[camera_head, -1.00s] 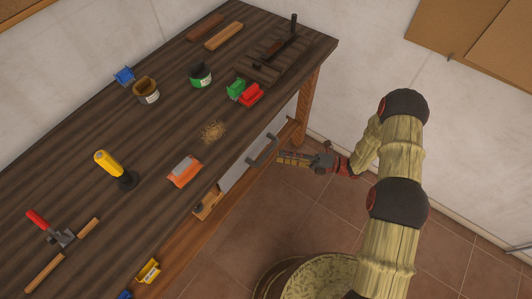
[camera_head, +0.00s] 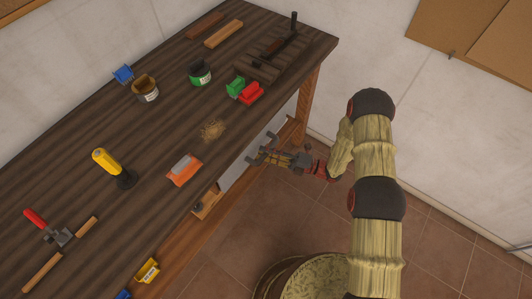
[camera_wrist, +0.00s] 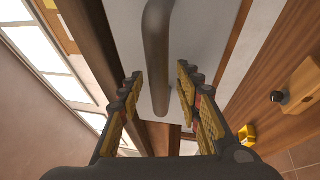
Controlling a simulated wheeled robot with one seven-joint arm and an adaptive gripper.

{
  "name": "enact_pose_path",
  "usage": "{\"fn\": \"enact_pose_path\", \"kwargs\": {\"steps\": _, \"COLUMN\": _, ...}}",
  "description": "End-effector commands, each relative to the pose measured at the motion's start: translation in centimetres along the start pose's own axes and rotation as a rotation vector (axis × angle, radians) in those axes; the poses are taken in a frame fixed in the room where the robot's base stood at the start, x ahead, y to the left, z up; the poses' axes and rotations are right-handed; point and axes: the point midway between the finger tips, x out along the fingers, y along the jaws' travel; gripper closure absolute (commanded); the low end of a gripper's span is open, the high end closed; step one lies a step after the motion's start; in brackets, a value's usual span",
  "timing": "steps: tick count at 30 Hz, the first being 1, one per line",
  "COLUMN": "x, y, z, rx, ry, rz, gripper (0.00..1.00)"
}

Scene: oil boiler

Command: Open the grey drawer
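The grey drawer (camera_head: 237,176) is under the front edge of the workbench. Its flat grey front also shows in the wrist view (camera_wrist: 205,50). Its dark bar handle (camera_wrist: 156,60) runs up the middle of the wrist view, between the lines of my two fingers. My gripper (camera_head: 268,158) is at the drawer front in the head view. In the wrist view my gripper (camera_wrist: 157,85) is open, with a finger on each side of the handle's lower end and a visible gap on both sides. The head view shows the handle partly hidden by my gripper.
A wooden drawer with a dark knob (camera_wrist: 277,97) is beside the grey one. Tiled floor (camera_head: 320,215) is free in front of the bench.

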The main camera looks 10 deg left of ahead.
Motion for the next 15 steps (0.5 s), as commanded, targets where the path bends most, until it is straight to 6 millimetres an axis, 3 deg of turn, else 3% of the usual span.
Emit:
{"fn": "enact_pose_path", "kwargs": {"steps": 6, "x": 0.03, "y": 0.03, "z": 0.02, "rx": 0.0, "ry": 0.0, "rz": 0.0, "gripper": 0.65}}
{"fn": "enact_pose_path", "kwargs": {"steps": 15, "x": 0.01, "y": 0.02, "z": 0.02, "rx": -0.001, "ry": 0.0, "rz": 0.0, "gripper": 0.82}}
